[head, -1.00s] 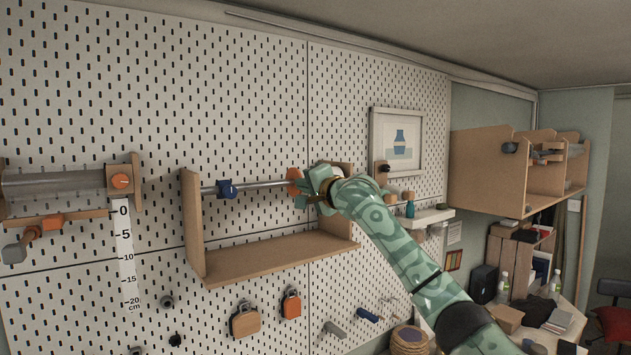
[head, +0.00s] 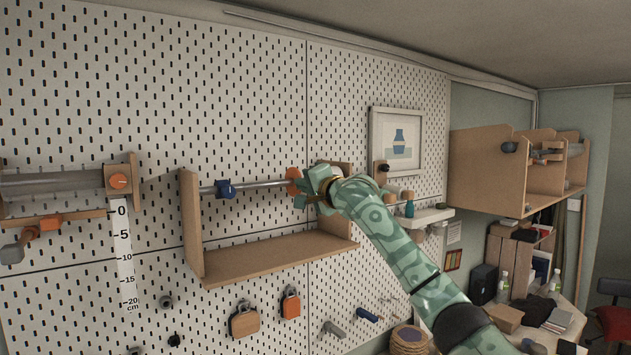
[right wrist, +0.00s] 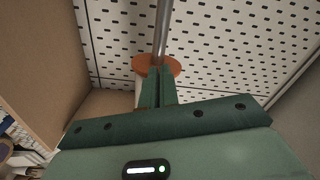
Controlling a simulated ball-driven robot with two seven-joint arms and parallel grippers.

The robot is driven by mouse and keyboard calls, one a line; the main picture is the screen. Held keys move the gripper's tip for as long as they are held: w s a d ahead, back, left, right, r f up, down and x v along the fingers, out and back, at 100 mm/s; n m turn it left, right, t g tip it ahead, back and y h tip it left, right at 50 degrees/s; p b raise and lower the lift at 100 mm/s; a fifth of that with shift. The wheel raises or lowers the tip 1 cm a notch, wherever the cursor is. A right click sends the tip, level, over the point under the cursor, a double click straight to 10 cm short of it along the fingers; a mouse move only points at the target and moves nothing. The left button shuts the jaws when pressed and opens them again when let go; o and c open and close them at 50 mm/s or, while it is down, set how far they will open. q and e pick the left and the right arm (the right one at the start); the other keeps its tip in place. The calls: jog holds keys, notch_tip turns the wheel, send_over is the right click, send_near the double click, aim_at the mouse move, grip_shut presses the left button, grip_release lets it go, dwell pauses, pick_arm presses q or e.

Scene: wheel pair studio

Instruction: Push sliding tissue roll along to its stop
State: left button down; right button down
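A metal rod (head: 262,184) runs between the two upright sides of a wooden bracket (head: 191,222) on the pegboard. An orange disc (head: 293,181) sits on the rod toward its right end. It also shows in the right wrist view (right wrist: 143,62), with the rod passing through it. A pale part, perhaps the tissue roll, shows behind my right gripper (head: 312,188) and is mostly hidden. In the right wrist view the gripper's fingers (right wrist: 158,82) are close together, with tips at the disc; I cannot tell whether they touch it. A blue collar (head: 225,189) sits on the rod's left part. My left gripper is out of view.
The bracket's wooden shelf (head: 270,257) lies below the rod. A framed picture (head: 396,142) and a small white shelf (head: 432,217) are to the right. Padlock-shaped pieces (head: 245,320) hang below. The rod is bare between collar and disc.

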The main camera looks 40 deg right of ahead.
jog(key=s+a+b, duration=0.1)
jog(key=s+b, duration=0.2)
jog(key=s, duration=0.4)
jog(key=shift+a+f, duration=0.2)
jog(key=shift+a, duration=0.1)
jog(key=shift+w, duration=0.15)
dwell(0.3)
